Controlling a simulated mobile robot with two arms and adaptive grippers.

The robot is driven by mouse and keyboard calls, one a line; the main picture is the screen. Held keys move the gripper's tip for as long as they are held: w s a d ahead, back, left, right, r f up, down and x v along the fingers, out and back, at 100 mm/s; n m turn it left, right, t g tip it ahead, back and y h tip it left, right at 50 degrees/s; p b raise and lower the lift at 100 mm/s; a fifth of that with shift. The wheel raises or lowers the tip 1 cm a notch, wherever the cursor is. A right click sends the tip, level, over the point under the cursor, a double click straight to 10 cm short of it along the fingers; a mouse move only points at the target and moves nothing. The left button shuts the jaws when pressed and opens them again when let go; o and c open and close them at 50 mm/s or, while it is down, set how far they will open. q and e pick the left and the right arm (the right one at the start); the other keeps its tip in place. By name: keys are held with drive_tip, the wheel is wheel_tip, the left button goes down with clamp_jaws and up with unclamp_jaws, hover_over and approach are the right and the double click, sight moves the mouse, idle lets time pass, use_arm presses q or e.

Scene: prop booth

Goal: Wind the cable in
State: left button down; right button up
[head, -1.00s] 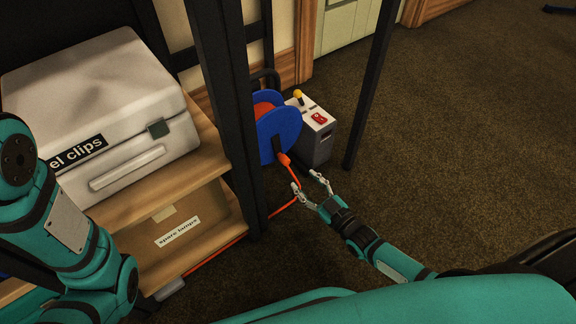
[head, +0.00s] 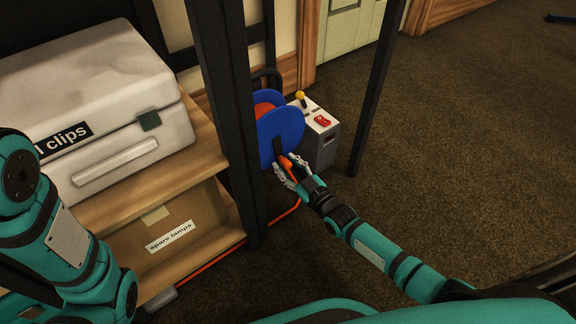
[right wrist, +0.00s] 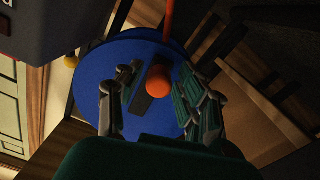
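A blue reel (head: 284,128) with an orange core stands upright beside a grey control box (head: 318,140). A dark crank arm with an orange handle (head: 287,164) is on its near face. My right gripper (head: 285,171) is at the handle. In the right wrist view the handle (right wrist: 158,84) lies between its spread fingers (right wrist: 157,105), with gaps on both sides. The orange cable (head: 212,261) runs from below the reel along the floor by the shelf to the left. My left arm shows at left; its gripper is out of view.
A wooden shelf (head: 115,222) holds a white case (head: 95,110) and a "spare lamps" box (head: 190,213). Black posts stand left (head: 226,115) and right (head: 378,85) of the reel. The box has a yellow-knobbed lever and a red switch (head: 322,120).

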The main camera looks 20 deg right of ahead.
clamp_jaws()
drive_tip(key=shift+a, duration=0.1)
